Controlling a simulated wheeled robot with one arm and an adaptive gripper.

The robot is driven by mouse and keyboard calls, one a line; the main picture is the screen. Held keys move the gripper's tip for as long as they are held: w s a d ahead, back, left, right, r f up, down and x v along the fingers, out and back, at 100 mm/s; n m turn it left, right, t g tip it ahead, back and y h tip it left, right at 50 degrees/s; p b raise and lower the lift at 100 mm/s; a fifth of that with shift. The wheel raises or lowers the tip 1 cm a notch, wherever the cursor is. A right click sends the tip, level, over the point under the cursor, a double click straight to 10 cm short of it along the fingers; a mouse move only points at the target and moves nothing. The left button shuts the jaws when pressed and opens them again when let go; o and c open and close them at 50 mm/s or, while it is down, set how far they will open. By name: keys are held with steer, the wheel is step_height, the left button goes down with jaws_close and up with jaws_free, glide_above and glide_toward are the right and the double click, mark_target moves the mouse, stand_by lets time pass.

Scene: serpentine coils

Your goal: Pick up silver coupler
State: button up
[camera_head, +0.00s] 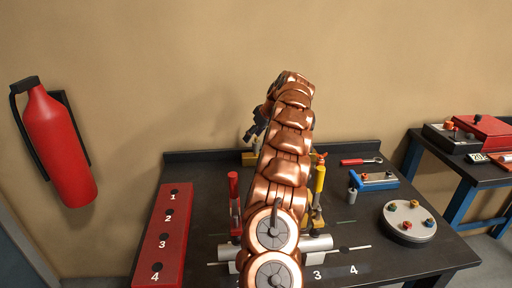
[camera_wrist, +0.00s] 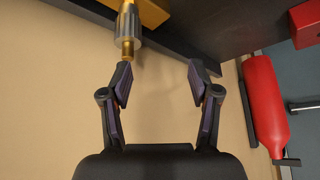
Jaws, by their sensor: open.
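In the wrist view my gripper (camera_wrist: 160,72) is open, its two dark fingers apart with only the tan wall between them. A silver-grey cylinder with a brass end (camera_wrist: 127,28) shows at the top of that view, just beyond the left fingertip, beside a yellow block (camera_wrist: 153,11); it may be the silver coupler. In the head view my gripper (camera_head: 256,124) is raised in front of the wall, above the back edge of the table, partly hidden by my copper arm. A small grey cylinder (camera_head: 352,196) stands on the table to the right; I cannot tell whether it is a coupler.
A red numbered board (camera_head: 164,222) lies at the table's left. A round plate with coloured knobs (camera_head: 409,238) and a blue-based fixture (camera_head: 375,181) are at the right. A fire extinguisher (camera_head: 58,142) hangs on the wall. My arm hides the table's middle.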

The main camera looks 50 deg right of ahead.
mark_target(256, 142)
steer(key=d, duration=0.2)
steer(key=shift+s+d+f, duration=0.35)
steer(key=shift+s+f, duration=0.05)
steer(key=shift+p+x, duration=0.4)
steer(key=shift+x, duration=0.75)
steer(key=shift+d+p+x, duration=0.15)
steer(key=shift+p+x, duration=0.2)
steer(key=shift+x, duration=0.55)
steer(key=shift+d+p+x, duration=0.2)
steer(key=shift+p+x, duration=0.2)
steer(key=shift+x, duration=0.5)
steer(key=shift+d+p+x, duration=0.15)
steer(key=shift+p+x, duration=0.2)
steer(key=shift+x, duration=0.55)
steer(key=shift+s, duration=0.1)
steer(key=shift+c, duration=0.2)
jaws_close()
